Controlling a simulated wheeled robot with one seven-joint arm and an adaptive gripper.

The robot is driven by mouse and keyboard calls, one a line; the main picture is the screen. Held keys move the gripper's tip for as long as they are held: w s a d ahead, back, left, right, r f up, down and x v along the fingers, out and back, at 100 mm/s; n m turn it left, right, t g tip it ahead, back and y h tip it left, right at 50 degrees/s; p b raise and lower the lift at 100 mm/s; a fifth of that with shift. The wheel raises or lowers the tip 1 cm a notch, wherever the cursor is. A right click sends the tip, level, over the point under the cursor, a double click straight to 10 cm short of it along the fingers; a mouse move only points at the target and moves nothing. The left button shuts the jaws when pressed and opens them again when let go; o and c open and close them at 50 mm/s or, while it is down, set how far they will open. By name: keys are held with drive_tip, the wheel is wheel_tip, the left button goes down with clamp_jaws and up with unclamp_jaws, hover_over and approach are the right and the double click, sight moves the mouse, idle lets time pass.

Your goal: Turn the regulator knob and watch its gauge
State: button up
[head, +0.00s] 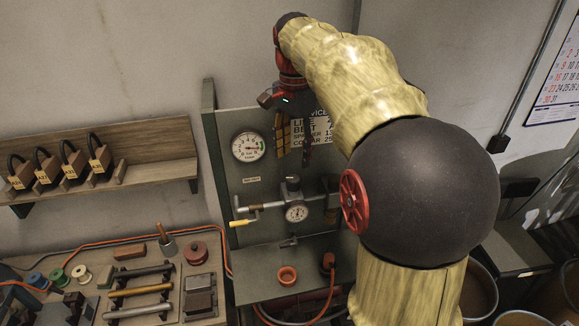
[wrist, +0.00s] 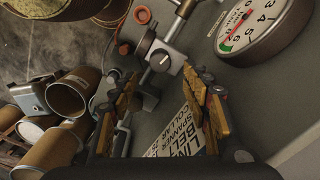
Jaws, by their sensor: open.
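A dark round knob (wrist: 160,60) with a white pointer mark sits on metal fittings in the wrist view. In the head view a dark knob (head: 293,180) stands out from the grey panel, above a small dial (head: 296,212). A large white-faced gauge (head: 248,147) is on the panel at upper left; it is partly cut off in the wrist view (wrist: 262,22), where a red needle and a green band show. My gripper (head: 294,140) hangs in front of the panel, above the knob. Its yellowish fingers are apart and empty, with the knob beyond their gap (wrist: 162,82).
A lever with a yellow handle (head: 240,222) sticks out left of the fittings. A lettered sign (head: 312,130) is behind my gripper. Below are a red cup (head: 287,275) and a hose. A bench (head: 95,310) with tools and spools stands left; a shelf (head: 150,165) hangs above it.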

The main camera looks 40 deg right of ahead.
sight(293, 178)
wheel_tip(293, 178, down, 8)
drive_tip(key=shift+r+b, duration=0.15)
drive_tip(key=shift+b, duration=0.65)
drive_tip(key=c, duration=1.1)
drive_tip(key=shift+c, duration=0.3)
